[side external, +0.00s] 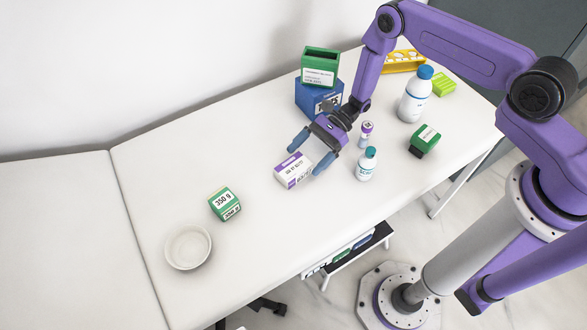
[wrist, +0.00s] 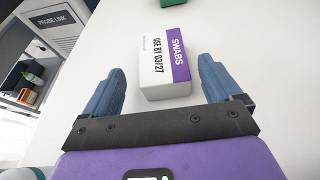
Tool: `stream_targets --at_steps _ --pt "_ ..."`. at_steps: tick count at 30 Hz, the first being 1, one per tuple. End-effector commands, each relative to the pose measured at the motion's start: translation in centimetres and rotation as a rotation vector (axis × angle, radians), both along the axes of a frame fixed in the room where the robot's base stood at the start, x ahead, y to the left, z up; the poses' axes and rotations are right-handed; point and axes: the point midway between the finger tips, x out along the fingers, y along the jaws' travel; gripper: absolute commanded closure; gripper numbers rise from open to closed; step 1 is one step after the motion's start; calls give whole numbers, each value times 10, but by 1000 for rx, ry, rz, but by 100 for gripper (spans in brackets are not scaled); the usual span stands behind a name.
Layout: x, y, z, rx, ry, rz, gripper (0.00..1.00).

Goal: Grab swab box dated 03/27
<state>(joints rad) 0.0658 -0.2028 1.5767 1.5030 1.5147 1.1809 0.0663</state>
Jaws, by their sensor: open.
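The swab box (side external: 293,171) is a small white carton with a purple band, lying on the white table near its middle. In the wrist view the box (wrist: 163,64) reads "SWABS" and "USE BY 03/27". My gripper (side external: 306,156) is open, its two blue fingers pointing down toward the box. In the wrist view my gripper (wrist: 162,85) has its fingers spread wider than the box, with the near end of the box between or just beyond the fingertips. I cannot tell whether the fingers touch it.
A green box marked 350 g (side external: 225,204) and a white bowl (side external: 188,247) stand to the left. To the right are a purple-capped vial (side external: 365,134), a small teal-capped bottle (side external: 366,166) and a large bottle (side external: 415,96). Blue (side external: 312,98) and green (side external: 320,65) boxes are stacked behind.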

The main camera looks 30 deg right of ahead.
Motion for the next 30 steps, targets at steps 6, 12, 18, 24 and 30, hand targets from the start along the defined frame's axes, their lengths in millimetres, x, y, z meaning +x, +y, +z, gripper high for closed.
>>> stream_targets --at_steps 6,12,18,24,30 --pt "-2 27 -11 0 0 4 8" --pt "-4 46 -19 -1 1 2 8" --pt "-4 48 -20 -2 1 1 8" --pt "-4 48 -20 -2 1 1 48" --pt "-4 48 -19 -1 1 1 66"
